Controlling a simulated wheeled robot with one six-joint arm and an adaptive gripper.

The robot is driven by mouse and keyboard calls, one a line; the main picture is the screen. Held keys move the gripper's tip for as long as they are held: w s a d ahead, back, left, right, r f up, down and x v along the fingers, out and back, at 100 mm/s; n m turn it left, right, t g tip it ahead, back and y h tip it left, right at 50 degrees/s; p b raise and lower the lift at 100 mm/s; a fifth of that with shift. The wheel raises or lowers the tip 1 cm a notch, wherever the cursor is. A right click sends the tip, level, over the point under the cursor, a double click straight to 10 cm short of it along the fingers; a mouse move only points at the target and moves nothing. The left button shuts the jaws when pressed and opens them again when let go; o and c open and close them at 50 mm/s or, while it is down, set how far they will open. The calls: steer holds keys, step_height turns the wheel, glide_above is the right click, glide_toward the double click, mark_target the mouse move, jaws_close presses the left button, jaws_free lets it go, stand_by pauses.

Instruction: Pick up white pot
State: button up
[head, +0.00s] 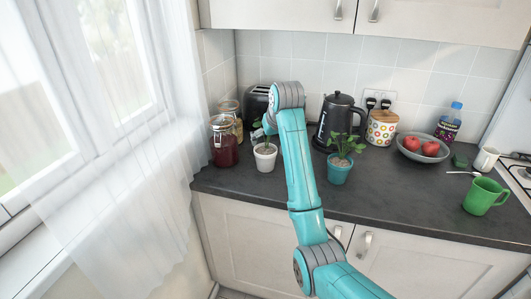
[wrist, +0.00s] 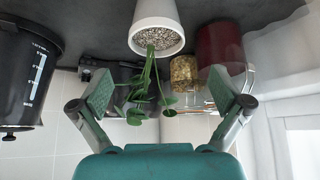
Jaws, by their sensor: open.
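The white pot (head: 265,160) stands upright on the dark counter at the left, with a green plant in it. In the wrist view the white pot (wrist: 157,14) shows upside down at the top middle, with pale gravel and leaves hanging into the picture. My gripper (wrist: 160,88) is open and empty, with its two fingers wide apart on either side of the leaves. The pot's rim lies beyond the fingertips in that view, and I see no contact with it. In the head view my arm hides most of the gripper.
A red jar (head: 223,147) and a second jar (head: 230,112) stand left of the pot. A black toaster (head: 257,101) is behind it. A black kettle (head: 335,120) and a teal pot (head: 339,172) stand to the right. The counter front is clear.

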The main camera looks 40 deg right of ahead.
mark_target(266, 149)
steer(key=x, duration=1)
steer(key=shift+w+d, duration=0.4)
steer(key=c, duration=1.2)
